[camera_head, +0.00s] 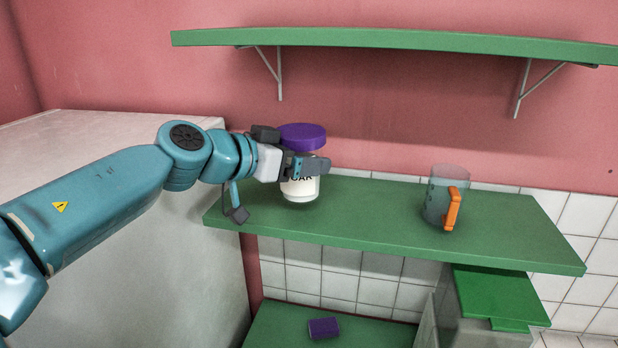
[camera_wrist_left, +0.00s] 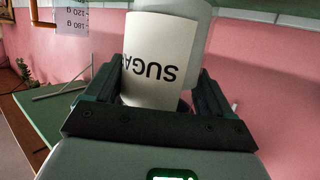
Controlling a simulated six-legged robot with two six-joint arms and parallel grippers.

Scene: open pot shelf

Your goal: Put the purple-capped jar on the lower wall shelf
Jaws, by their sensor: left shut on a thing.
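The white jar (camera_head: 302,190) with a purple cap (camera_head: 302,135) is upright over the left part of the lower wall shelf (camera_head: 380,221). My left gripper (camera_head: 308,166) is shut around the jar's body from the left, just below the cap. Its finger hides part of the lettered label. I cannot tell for sure whether the jar's base touches the green shelf. In the left wrist view the jar (camera_wrist_left: 158,58) stands between the two fingers (camera_wrist_left: 157,90), its label showing upside-down letters "SUGA". My right gripper is not in view.
A clear jug (camera_head: 440,193) with an orange handle stands right of the jar, with free shelf between them. The green upper shelf (camera_head: 390,40) hangs above on brackets. Below, a purple cylinder (camera_head: 323,328) lies on a green surface (camera_head: 275,325). A pale cabinet (camera_head: 160,255) is at left.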

